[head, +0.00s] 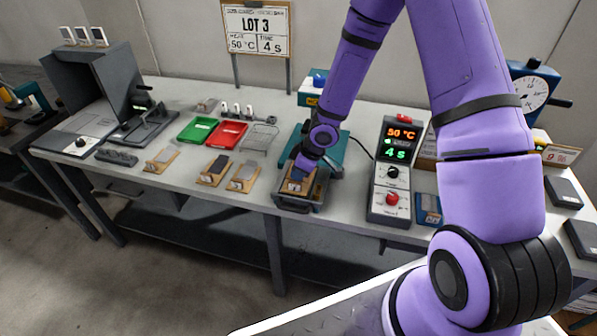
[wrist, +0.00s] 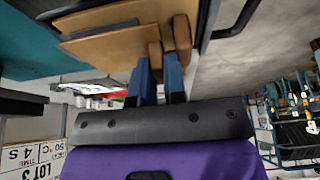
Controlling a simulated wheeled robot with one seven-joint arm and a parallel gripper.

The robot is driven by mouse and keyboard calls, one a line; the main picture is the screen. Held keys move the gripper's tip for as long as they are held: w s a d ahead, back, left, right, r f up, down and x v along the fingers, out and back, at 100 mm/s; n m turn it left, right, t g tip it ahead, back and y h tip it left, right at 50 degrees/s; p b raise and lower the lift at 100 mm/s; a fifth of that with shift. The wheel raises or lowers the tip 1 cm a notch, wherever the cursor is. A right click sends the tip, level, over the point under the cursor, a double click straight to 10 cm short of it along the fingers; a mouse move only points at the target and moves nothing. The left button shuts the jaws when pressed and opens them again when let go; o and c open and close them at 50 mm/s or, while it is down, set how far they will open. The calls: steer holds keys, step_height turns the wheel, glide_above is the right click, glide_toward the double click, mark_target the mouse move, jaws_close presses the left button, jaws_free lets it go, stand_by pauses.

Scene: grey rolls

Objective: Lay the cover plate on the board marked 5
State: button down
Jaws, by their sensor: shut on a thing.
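My gripper (head: 298,180) is over the tray of the teal machine (head: 330,160) at the middle of the bench. In the wrist view its blue fingers (wrist: 160,75) are shut on an upright tan tab of a wooden board (wrist: 125,22). The board also shows below the gripper in the head view (head: 293,187), in or just above the tray. Three more tan boards lie left of it: one with a pale plate (head: 161,158), one with a dark plate (head: 217,167), one with a grey plate (head: 244,174). I cannot read a 5 on any, nor tell which plate is the cover plate.
A control box (head: 391,170) reading 50 °C and 4 s stands right of the machine. Green (head: 197,130) and red (head: 227,134) trays and a wire rack (head: 260,138) lie behind the boards. A dark open press (head: 125,90) stands far left. A LOT 3 sign (head: 256,28) stands behind.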

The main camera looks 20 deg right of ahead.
steer(key=shift+f, duration=0.35)
stand_by(0.8)
steer(key=shift+r, duration=0.2)
steer(key=shift+f, duration=0.25)
stand_by(1.6)
steer(key=shift+f, duration=0.2)
steer(key=shift+r, duration=0.2)
steer(key=shift+r, duration=0.25)
stand_by(2.6)
